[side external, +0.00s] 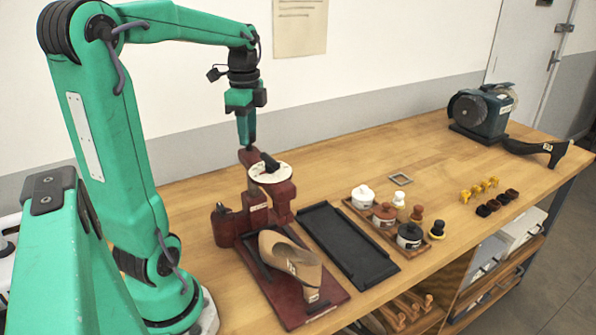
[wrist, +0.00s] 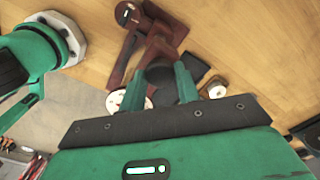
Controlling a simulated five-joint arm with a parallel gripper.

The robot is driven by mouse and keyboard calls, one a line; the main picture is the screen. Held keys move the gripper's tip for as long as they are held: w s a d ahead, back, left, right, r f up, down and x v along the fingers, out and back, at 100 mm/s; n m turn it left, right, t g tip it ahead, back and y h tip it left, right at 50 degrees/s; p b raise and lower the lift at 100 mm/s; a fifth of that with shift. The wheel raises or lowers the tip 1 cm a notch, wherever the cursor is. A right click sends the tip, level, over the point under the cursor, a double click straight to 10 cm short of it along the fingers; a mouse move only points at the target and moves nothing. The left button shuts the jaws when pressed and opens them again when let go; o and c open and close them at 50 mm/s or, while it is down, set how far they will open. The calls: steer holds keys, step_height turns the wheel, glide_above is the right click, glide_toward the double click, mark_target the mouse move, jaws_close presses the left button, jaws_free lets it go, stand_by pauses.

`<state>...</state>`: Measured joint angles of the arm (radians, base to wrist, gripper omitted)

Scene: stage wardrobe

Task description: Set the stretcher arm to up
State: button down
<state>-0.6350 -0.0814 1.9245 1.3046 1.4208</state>
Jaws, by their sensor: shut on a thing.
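The dark red shoe stretcher (side external: 256,215) stands on the near part of the bench, with a beige shoe (side external: 290,259) on its base. A white dial with a black pointer (side external: 270,172) sits on top. The red stretcher arm (side external: 249,158) stands up behind the dial, its upper end at my gripper (side external: 246,142). My gripper points down and is shut on that upper end. In the wrist view the two green fingers (wrist: 158,88) flank a dark piece with red bars (wrist: 158,47) beyond it. The exact contact is hard to see there.
A black tray (side external: 348,245) lies right of the stretcher. A wooden tray (side external: 372,228) holds lidded pots and small knobs.

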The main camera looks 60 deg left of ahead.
steer(key=shift+r, duration=0.35)
steer(key=c, duration=1)
jaws_free()
steer(key=shift+f, duration=0.1)
steer(key=shift+r, duration=3.9)
steer(key=shift+f, duration=0.1)
steer(key=shift+f, duration=3.9)
steer(key=shift+r, duration=0.1)
steer(key=shift+f, duration=1.3)
